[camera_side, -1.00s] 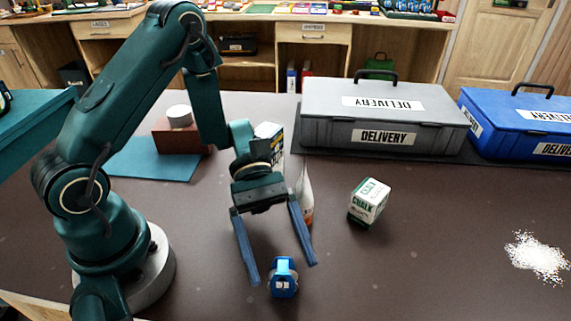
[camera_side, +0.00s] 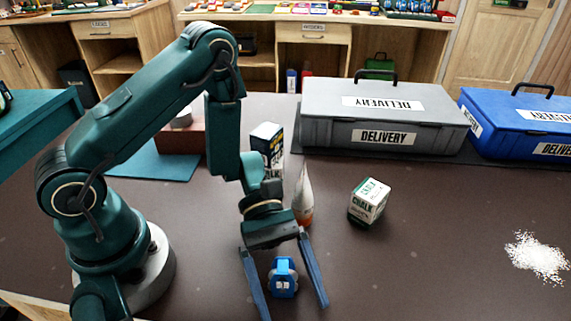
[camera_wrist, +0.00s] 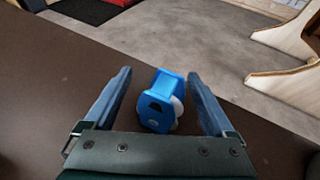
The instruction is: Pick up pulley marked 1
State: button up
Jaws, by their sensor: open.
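A small blue pulley (camera_side: 284,277) with a pale label stands on the brown table near its front edge. The mark on the label is too small to read. My gripper (camera_side: 295,311) is open, its two long blue fingers on either side of the pulley in the side view. In the wrist view the pulley (camera_wrist: 162,102) shows between the fingers (camera_wrist: 160,76), with a pale wheel on its right side. Gaps show between it and both fingers, so nothing is held.
A chalk box (camera_side: 369,202), a white and orange bottle (camera_side: 303,198) and a dark box (camera_side: 267,146) stand behind my gripper. Grey (camera_side: 385,118) and blue (camera_side: 520,125) delivery cases stand farther back. White powder (camera_side: 538,256) lies at right. The table's front right is clear.

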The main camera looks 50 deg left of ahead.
jog(key=c, duration=1.4)
jog(key=shift+r, duration=0.1)
